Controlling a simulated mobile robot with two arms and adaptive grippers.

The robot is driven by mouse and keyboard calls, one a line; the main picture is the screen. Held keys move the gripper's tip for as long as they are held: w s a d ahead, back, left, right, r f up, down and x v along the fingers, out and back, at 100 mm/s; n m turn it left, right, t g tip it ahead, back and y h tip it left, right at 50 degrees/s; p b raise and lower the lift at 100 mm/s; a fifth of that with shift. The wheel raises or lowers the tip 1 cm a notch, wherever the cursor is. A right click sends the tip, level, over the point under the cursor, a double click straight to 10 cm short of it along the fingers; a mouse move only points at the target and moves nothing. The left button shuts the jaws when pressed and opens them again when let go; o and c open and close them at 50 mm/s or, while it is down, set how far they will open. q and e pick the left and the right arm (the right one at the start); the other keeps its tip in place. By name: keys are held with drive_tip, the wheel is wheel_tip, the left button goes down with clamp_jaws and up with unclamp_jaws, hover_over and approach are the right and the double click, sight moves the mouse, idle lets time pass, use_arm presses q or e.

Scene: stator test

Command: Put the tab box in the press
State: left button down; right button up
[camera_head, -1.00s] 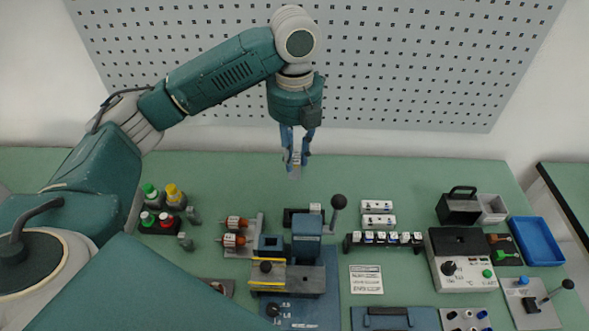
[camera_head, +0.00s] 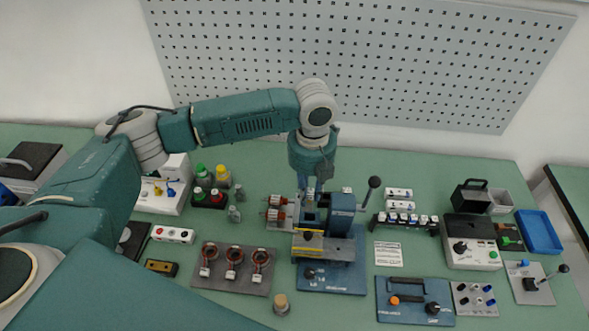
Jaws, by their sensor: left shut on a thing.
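The press (camera_head: 340,212) is a blue upright block on a grey base with a yellow-and-black stripe, set on a blue board. Its lever with a black ball knob (camera_head: 374,182) stands up at the right. My left gripper (camera_head: 311,195) points down at the left rear part of the press, beside the blue block. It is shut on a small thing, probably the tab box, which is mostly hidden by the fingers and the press. I cannot tell whether it touches the press. My right gripper is not in view.
Copper-wound parts (camera_head: 277,207) stand just left of the press. A row of small white-topped pieces (camera_head: 405,221) and a white label card (camera_head: 388,254) are to its right. A plate with several coils (camera_head: 233,266) lies front left. Bottles (camera_head: 222,177) stand further left.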

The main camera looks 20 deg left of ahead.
use_arm(q)
drive_tip(key=shift+w+d+f+b, duration=0.2)
drive_tip(key=shift+w+f+b, duration=0.2)
drive_tip(key=shift+f, duration=0.35)
drive_tip(key=f+b, duration=0.3)
drive_tip(key=shift+w+f, duration=0.1)
drive_tip(key=shift+w, duration=0.2)
drive_tip(key=shift+s+f+b, duration=0.1)
drive_tip(key=shift+f+b, duration=0.3)
drive_tip(key=shift+b, duration=0.35)
drive_tip(key=shift+d+r+p, duration=0.1)
drive_tip(key=shift+r+p, duration=0.15)
drive_tip(key=shift+p, duration=0.25)
drive_tip(key=shift+f, duration=0.15)
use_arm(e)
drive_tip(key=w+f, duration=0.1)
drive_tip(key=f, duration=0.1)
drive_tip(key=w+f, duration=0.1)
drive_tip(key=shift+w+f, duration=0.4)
use_arm(q)
drive_tip(key=shift+f+p, duration=0.1)
drive_tip(key=shift+p, duration=0.25)
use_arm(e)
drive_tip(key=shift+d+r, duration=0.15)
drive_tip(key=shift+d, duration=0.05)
